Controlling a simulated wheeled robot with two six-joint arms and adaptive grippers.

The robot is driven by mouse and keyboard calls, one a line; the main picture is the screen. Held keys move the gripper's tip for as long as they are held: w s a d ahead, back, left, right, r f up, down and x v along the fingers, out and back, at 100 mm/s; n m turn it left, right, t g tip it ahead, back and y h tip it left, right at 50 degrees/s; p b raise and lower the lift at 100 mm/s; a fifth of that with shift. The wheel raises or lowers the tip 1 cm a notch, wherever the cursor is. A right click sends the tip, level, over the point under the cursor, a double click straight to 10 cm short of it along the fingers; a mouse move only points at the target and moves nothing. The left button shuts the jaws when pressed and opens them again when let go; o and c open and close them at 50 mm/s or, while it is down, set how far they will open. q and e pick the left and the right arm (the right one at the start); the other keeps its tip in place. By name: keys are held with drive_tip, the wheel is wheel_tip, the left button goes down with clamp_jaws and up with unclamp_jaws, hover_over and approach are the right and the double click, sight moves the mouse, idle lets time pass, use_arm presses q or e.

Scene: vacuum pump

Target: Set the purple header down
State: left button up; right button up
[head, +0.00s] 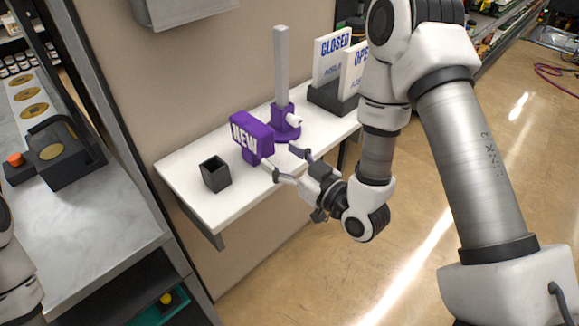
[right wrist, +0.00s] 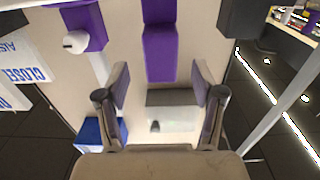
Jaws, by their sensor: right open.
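The purple header (head: 252,135), a block with white "NEW" lettering, is upright at the white shelf (head: 190,171). Its narrower lower part appears to reach the shelf top. My right gripper (head: 283,162) is open, just right of and in front of the header. In the right wrist view the purple header (right wrist: 160,50) lies beyond the open fingers (right wrist: 160,88), centred between them, with a visible gap to each. My left gripper is out of view; part of my left arm shows at the left edge of the head view.
A grey post in a purple base (head: 285,127) with a white knob stands behind the header. A small dark open cup (head: 215,173) is left of it. CLOSED and OPEN signs stand in a dark holder (head: 325,98) at the shelf's far end. A grey counter (head: 90,220) is at left.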

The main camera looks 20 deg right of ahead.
drive_tip(key=s+f+g+h, duration=0.1)
drive_tip(key=s+f+g, duration=0.15)
drive_tip(key=f, duration=0.35)
drive_tip(key=s+f+m+g+h+p, duration=0.1)
drive_tip(key=s+f+g, duration=0.15)
drive_tip(key=f, duration=0.25)
drive_tip(key=s+f+g+h, duration=0.1)
drive_tip(key=s+f+g, duration=0.15)
drive_tip(key=f, duration=0.35)
drive_tip(key=s+d+f+m+g+h, duration=0.1)
drive_tip(key=s+f+g, duration=0.3)
drive_tip(key=s, duration=0.5)
drive_tip(key=s+d+f+m+g+h, duration=0.2)
drive_tip(key=s+f+g, duration=0.3)
drive_tip(key=s+f, duration=0.4)
drive_tip(key=shift+s+d, duration=0.4)
drive_tip(key=shift+d, duration=0.2)
drive_tip(key=shift+r+g, duration=0.1)
drive_tip(key=shift+g, duration=0.15)
